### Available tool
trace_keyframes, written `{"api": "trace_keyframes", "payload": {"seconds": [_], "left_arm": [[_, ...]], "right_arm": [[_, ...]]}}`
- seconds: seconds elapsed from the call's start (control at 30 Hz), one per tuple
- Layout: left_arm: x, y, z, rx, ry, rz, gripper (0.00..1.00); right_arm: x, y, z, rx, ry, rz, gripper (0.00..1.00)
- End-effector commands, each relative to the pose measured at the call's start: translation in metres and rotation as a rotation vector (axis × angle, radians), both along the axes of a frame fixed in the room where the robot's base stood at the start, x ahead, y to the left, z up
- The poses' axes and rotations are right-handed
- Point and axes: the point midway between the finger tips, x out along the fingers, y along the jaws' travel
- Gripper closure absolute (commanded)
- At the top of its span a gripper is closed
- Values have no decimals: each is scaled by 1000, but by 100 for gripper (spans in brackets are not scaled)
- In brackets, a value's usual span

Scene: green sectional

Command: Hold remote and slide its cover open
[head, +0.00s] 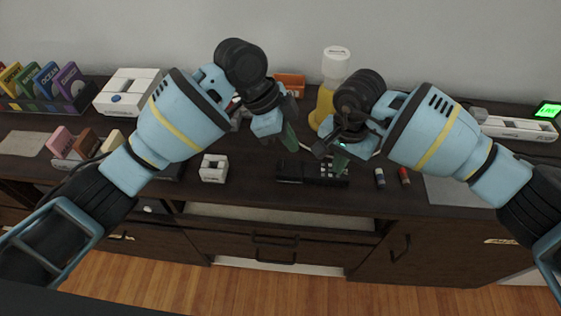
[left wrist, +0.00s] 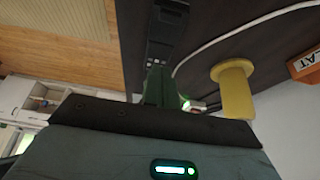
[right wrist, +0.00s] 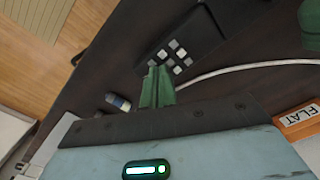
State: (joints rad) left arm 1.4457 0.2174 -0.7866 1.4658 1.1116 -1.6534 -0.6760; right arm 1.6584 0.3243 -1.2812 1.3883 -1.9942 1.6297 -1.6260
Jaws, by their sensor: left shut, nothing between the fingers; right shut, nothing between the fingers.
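The black remote (head: 300,174) lies on the dark cabinet top near its front edge, with pale buttons at its right end. It also shows in the left wrist view (left wrist: 167,32) and, with its buttons, in the right wrist view (right wrist: 196,42). My left gripper (head: 290,138), with green fingers, is shut and empty just behind the remote. My right gripper (head: 341,160) is shut and empty over the button end, partly hiding it. I cannot tell whether its fingertips touch the remote. The cover's state is not clear.
Two batteries, one blue and white (head: 380,178) and one red (head: 404,176), stand or lie right of the remote. A small white block (head: 213,168) is to the left. A pale cable runs behind the remote.

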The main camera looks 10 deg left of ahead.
Motion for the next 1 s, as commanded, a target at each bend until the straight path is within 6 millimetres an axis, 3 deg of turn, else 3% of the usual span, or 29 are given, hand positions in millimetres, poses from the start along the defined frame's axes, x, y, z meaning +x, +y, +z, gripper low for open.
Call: {"api": "trace_keyframes", "payload": {"seconds": [0.03, 0.43, 1.0], "left_arm": [[0, 0, -5, 1, 3, 1, 100], [-1, 0, -41, 0, 4, 0, 100], [-1, 0, -45, 0, 2, 0, 100]], "right_arm": [[-4, -1, -8, -6, 13, 1, 100], [-4, -1, -8, -6, 13, 1, 100], [-4, -1, -8, -7, 13, 0, 100]]}}
